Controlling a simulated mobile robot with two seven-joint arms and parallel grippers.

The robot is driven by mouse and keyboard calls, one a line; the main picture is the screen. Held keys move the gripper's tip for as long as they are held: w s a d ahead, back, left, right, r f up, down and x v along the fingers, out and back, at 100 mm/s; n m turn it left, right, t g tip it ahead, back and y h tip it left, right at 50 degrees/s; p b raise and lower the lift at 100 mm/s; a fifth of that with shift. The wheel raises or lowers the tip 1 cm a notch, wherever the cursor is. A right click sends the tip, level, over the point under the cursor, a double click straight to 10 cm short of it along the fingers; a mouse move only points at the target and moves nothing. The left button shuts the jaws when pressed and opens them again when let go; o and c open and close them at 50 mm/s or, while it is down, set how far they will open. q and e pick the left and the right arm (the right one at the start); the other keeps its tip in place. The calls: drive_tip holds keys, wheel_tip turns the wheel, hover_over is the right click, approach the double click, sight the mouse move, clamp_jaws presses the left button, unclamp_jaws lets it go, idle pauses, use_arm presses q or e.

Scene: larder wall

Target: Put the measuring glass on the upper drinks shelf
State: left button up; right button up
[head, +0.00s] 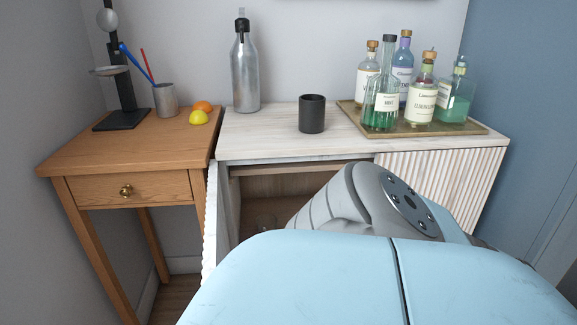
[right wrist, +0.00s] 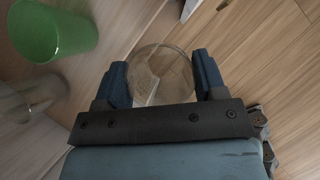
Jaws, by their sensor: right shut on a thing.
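My right gripper (right wrist: 162,82) shows in the right wrist view, its two blue fingers on either side of a clear round glass, taken as the measuring glass (right wrist: 160,68). The fingers are shut on it, and no markings on it can be made out. The cabinet (head: 350,160) stands in the middle of the head view with its left part open, showing a wooden inside (head: 285,190). My right arm reaches toward that opening and hides my right gripper there. Which inner shelf is the upper drinks shelf cannot be told. My left gripper is out of view.
A green cup (right wrist: 55,30) and a clear vessel (right wrist: 28,100) stand left of the held glass. The open ribbed door (head: 210,225) edges the opening's left. On the cabinet top are a bottle (head: 245,75), a dark cup (head: 312,114) and a bottle tray (head: 450,130).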

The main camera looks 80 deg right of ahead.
drive_tip(key=shift+s+d+f, duration=0.1)
drive_tip(key=shift+s+d, duration=0.25)
drive_tip(key=shift+d, duration=0.05)
drive_tip(key=w+d+b, duration=0.2)
drive_tip(key=d+b, duration=0.1)
drive_tip(key=d, duration=0.5)
drive_tip(key=w+d+f+b, duration=0.1)
drive_tip(key=w+d+b, duration=0.1)
drive_tip(key=d, duration=0.7)
drive_tip(key=shift+w+d+m+b, duration=0.25)
drive_tip(key=shift+w+m+b, duration=0.05)
drive_tip(key=shift+w+b, duration=0.15)
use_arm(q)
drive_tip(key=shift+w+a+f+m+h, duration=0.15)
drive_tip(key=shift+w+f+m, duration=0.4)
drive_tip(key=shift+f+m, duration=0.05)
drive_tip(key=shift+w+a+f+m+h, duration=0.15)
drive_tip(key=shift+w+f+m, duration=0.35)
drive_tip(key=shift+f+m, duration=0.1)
use_arm(e)
drive_tip(key=o, duration=1.3)
drive_tip(key=shift+f, duration=0.25)
drive_tip(key=shift+c, duration=0.2)
drive_tip(key=shift+r, duration=0.15)
